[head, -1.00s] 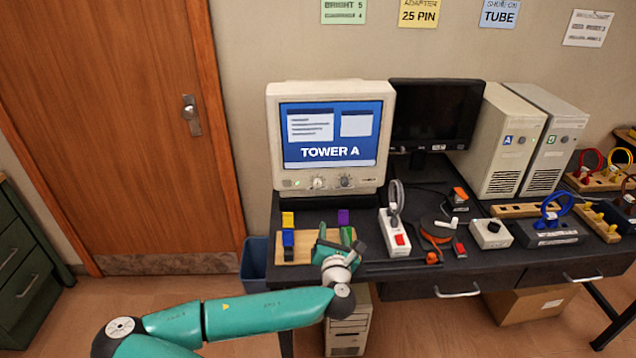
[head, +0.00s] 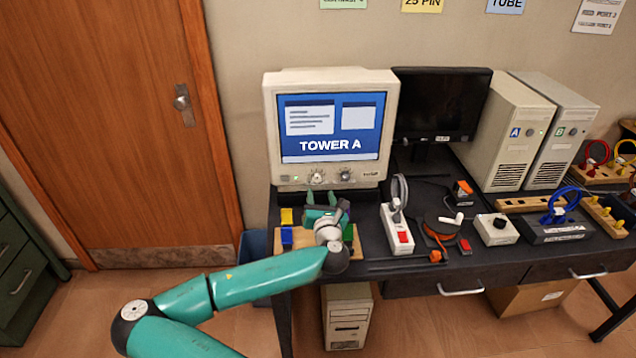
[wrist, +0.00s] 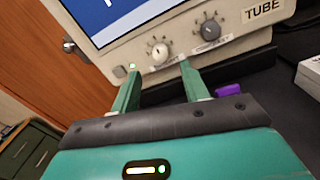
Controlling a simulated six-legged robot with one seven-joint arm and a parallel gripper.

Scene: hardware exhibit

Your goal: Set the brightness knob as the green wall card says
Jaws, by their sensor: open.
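The beige monitor (head: 272,130) has two knobs on its lower front. The left one is a pale knob (head: 316,177), also in the wrist view (wrist: 160,52); its label is partly hidden. The right one is a grey knob (head: 345,175), dark in the wrist view (wrist: 210,30), with a label that seems to read CONTRAST. My open, empty gripper (head: 320,198) is just below and in front of the knobs. In the wrist view its fingertips (wrist: 158,70) point at the panel, with the pale knob beyond and between them. The green card (head: 343,3) is mostly cut off at the top.
Coloured blocks on a wooden board (head: 292,234) lie under my gripper. A dark monitor (head: 440,105) and two towers (head: 512,140) stand further right.

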